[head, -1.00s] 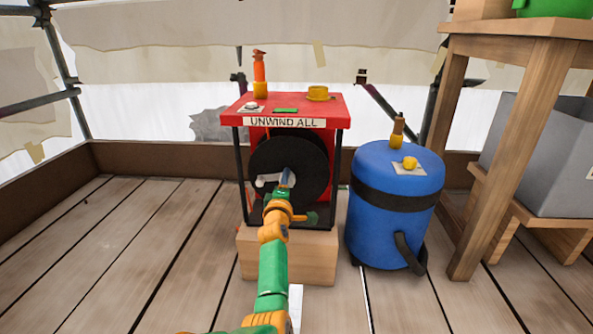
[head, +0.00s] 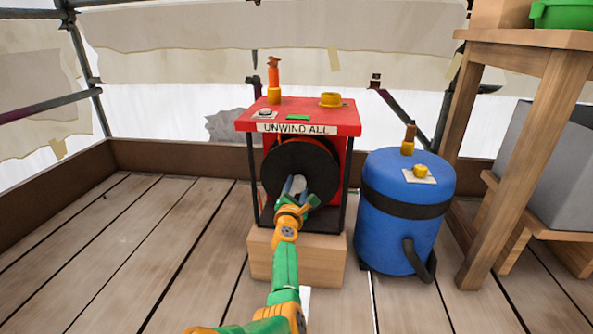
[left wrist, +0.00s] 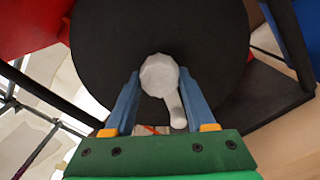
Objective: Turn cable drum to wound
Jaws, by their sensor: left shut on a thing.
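The black cable drum (head: 280,162) sits in a red-topped frame labelled "UNWIND ALL" (head: 297,129). It also fills much of the left wrist view (left wrist: 110,50). A pale grey crank with a round knob (left wrist: 159,74) is on its face; the crank shows small in the head view (head: 298,184). My left gripper (head: 296,184) reaches the drum's lower middle. Its blue fingers stand on both sides of the knob in the left wrist view (left wrist: 160,80), shut on it. The arm hides part of the drum's lower edge. My right gripper is not in view.
The frame stands on a wooden block (head: 320,262). An orange handle (head: 273,75), a yellow knob (head: 330,99) and a green plate (head: 298,117) are on its top. A blue barrel (head: 395,240) stands close right, beside a wooden table (head: 530,50). Floor at left is clear.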

